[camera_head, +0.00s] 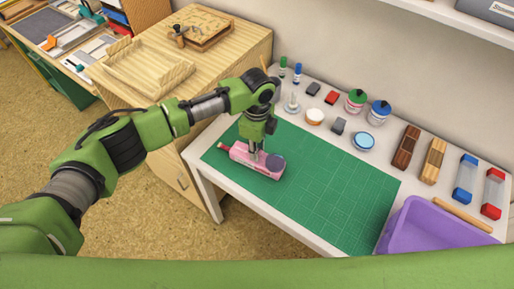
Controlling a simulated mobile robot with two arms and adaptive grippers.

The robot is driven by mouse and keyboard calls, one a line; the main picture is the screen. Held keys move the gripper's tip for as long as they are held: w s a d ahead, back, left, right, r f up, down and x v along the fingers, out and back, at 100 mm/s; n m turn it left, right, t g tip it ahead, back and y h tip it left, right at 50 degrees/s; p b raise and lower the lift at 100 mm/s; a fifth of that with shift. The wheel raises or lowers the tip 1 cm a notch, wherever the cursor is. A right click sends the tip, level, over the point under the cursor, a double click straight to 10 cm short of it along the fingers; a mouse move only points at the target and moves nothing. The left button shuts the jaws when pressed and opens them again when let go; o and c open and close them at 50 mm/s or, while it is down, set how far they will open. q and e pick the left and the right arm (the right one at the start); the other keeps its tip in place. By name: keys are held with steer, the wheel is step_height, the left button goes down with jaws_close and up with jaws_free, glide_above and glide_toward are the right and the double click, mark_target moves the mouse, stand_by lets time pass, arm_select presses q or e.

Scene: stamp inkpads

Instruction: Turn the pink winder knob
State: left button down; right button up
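A pink device (242,156) lies on the green cutting mat (330,190), near the mat's left end. A dark grey round part (276,161) sits at its right end, and a small reddish-pink knob-like piece (223,147) sticks out at its left end. My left gripper (257,156) points down over the middle of the pink device. Its fingertips are at or very close to the device's top, and I cannot tell whether they touch it. The gap between the fingers is too small to judge. My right gripper is out of view.
Ink jars (355,102), small dark blocks and a white lid stand along the wall behind the mat. Wooden stamps (405,148) and blue and red bottles stand at the right, beside a purple bin (430,226). A wooden cabinet (225,62) adjoins the table's left. The mat's right half is clear.

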arm_select(q)
steer(key=n+p, duration=0.1)
steer(key=n, duration=0.1)
steer(key=n+p, duration=0.1)
steer(key=p, duration=0.1)
steer(key=shift+s+r+n, duration=0.1)
steer(key=shift+r+n, duration=0.1)
steer(key=shift+n, duration=0.2)
steer(key=n+p, duration=0.3)
steer(key=n, duration=0.1)
steer(key=shift+n+p, duration=0.3)
steer(key=n+p, duration=0.3)
steer(key=n, duration=0.2)
steer(key=shift+f+n+p, duration=0.15)
steer(key=shift+n+p, duration=0.6)
steer(key=shift+n, duration=0.95)
steer(key=c, duration=1.8)
jaws_free()
